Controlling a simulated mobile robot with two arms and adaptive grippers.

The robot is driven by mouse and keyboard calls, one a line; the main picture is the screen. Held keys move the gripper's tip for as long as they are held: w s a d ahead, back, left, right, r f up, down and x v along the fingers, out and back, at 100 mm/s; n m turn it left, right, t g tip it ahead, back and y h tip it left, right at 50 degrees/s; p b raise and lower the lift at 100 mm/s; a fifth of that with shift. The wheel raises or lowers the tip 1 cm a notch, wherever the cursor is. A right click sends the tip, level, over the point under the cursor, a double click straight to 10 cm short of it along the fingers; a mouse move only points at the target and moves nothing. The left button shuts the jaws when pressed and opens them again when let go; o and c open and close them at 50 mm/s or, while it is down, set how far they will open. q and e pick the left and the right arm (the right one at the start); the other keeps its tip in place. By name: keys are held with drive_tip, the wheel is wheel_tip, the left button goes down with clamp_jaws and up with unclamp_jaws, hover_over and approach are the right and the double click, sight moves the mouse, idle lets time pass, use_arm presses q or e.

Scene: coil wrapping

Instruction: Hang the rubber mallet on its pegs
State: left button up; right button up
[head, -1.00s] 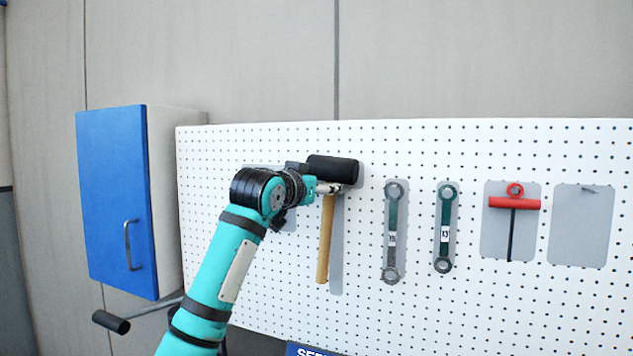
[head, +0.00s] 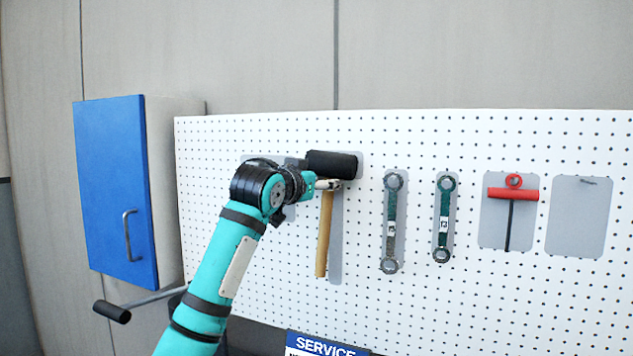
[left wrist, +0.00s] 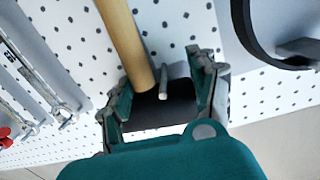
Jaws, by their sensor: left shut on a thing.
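The rubber mallet has a black head (head: 332,164) and a wooden handle (head: 323,235) hanging down. It is upright in front of a grey mallet-shaped patch (head: 336,262) on the white pegboard, slightly left of the patch's handle strip. My left gripper (head: 328,184) is shut on the mallet just below its head. In the left wrist view the handle (left wrist: 128,45) and part of the black head (left wrist: 165,108) show between the fingers, with one metal peg (left wrist: 163,82) beside the handle. I cannot tell whether the head rests on the pegs. My right gripper is out of view.
Two wrenches (head: 391,220) (head: 444,218) and a red T-handle tool (head: 513,194) hang right of the mallet on the pegboard (head: 290,290). A grey patch (head: 579,217) at far right is empty. A blue-doored cabinet (head: 115,190) stands left.

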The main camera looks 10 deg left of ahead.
use_arm(q)
drive_tip(key=o, duration=1.5)
drive_tip(key=shift+d+r, duration=0.1)
drive_tip(key=shift+r, duration=0.05)
drive_tip(key=shift+c, duration=0.2)
drive_tip(key=o, duration=0.3)
drive_tip(key=shift+w, duration=0.15)
